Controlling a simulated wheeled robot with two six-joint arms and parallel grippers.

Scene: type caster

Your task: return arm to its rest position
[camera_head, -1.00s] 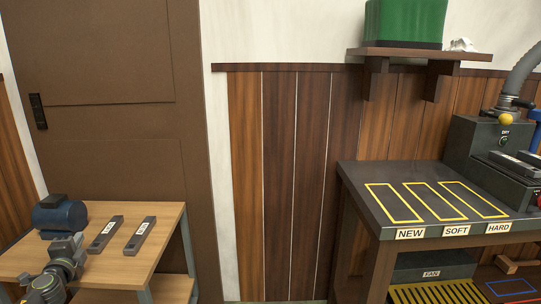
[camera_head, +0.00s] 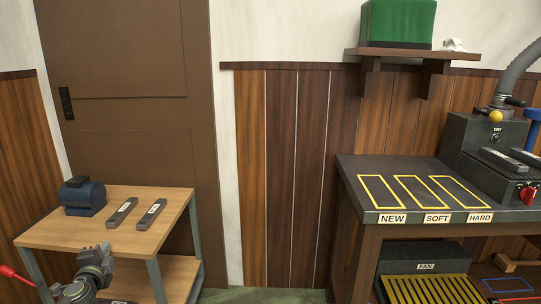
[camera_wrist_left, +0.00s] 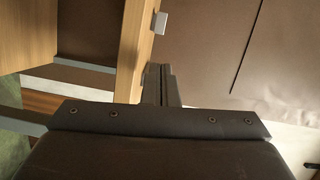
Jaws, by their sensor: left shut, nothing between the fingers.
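My left arm comes in at the lower left of the head view, in front of the wooden side table (camera_head: 98,236). My left gripper (camera_wrist_left: 161,70) shows in the left wrist view with its two dark fingers together and nothing between them. There the fingers are beside the light wooden table edge, with the brown door behind them; I cannot tell how far apart they are. My right gripper is not in view.
The side table carries a blue rounded device (camera_head: 83,197) and two dark labelled bars (camera_head: 122,212). A workbench (camera_head: 350,172) with yellow outlines marked NEW, SOFT and HARD stands at right. Open floor (camera_head: 262,294) lies between them.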

